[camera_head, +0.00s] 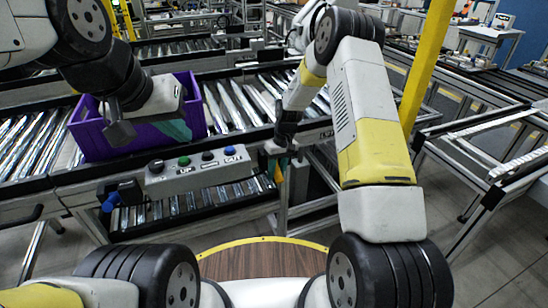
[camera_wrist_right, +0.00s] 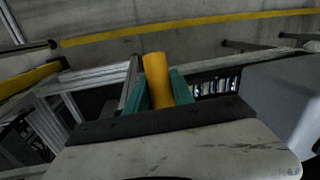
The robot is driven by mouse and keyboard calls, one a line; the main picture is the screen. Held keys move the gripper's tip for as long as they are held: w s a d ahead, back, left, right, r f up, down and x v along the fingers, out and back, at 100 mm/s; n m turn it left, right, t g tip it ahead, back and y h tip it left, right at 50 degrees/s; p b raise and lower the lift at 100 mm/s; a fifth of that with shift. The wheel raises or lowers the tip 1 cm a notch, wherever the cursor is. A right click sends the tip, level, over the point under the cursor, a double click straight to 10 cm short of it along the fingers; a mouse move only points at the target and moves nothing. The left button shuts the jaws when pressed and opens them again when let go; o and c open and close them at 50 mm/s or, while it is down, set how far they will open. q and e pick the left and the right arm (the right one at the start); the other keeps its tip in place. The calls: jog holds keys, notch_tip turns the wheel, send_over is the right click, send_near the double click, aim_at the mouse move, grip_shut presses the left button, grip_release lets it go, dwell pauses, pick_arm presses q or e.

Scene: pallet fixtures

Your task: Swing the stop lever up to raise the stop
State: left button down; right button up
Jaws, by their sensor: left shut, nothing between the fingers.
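A yellow cylindrical handle, which I take to be the stop lever (camera_wrist_right: 157,80), stands between the teal fingers of my right gripper (camera_wrist_right: 160,92) in the right wrist view. The fingers lie close against both its sides and look shut on it. In the head view the handle (camera_head: 278,173) shows as a small yellow piece at the conveyor's front edge, below my right gripper (camera_head: 275,150). The lever's pivot and the stop cannot be made out.
The purple crate (camera_head: 90,140) sits on the roller conveyor (camera_head: 235,105). A grey control box (camera_head: 198,171) with several buttons is mounted on the conveyor's front, with a blue knob (camera_head: 110,203) to its left. A yellow post (camera_head: 425,65) stands behind my right arm.

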grip_shut()
dwell(1.1)
